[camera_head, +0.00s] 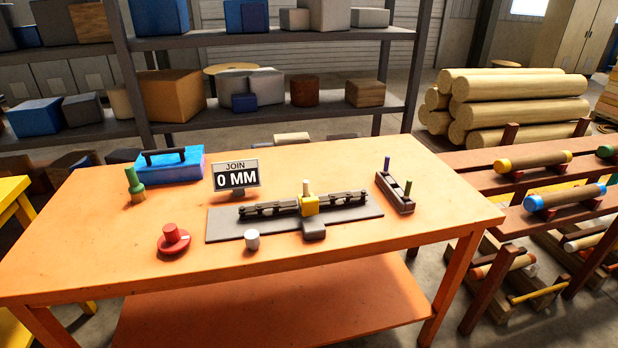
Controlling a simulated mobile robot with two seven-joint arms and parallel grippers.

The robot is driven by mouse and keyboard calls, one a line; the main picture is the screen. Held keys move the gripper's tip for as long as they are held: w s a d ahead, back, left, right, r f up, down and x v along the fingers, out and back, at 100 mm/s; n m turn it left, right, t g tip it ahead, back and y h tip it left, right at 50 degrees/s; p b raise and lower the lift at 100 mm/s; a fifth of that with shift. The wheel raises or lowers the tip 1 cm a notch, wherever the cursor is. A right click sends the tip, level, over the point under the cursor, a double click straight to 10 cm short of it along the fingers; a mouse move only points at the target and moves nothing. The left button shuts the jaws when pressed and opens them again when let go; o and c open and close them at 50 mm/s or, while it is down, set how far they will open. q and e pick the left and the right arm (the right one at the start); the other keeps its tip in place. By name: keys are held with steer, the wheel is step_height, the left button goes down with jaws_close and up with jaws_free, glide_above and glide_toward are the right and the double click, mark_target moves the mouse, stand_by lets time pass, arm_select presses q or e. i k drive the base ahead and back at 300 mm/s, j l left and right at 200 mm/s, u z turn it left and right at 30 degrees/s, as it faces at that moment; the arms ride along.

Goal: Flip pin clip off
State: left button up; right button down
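A long black clip-like fixture (272,208) lies across a grey base plate (225,226) on the orange table. A yellow block (309,205) with a tan pin (306,187) standing in it sits at the fixture's middle. A grey block (314,228) juts out in front of the yellow block. I cannot tell which part is the pin clip or how it is set. A dark holder (398,196) to the right has an upright purple pin (387,162) and an upright green pin (408,187). Neither of my grippers is in view.
On the orange table (110,262) stand a sign (236,178) reading "JOIN 0 MM", a blue box (170,166), a green bottle-shaped piece (135,186), a red knob (173,240) and a white cylinder (252,240). The table's front left and right are clear. Racked rollers (565,198) stand at right.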

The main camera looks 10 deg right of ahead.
mark_target(310, 206)
steer(key=i+j, duration=0.4)
steer(key=i, duration=0.15)
steer(key=i+j+z, duration=0.15)
steer(key=i+j, duration=0.2)
steer(key=i, duration=0.2)
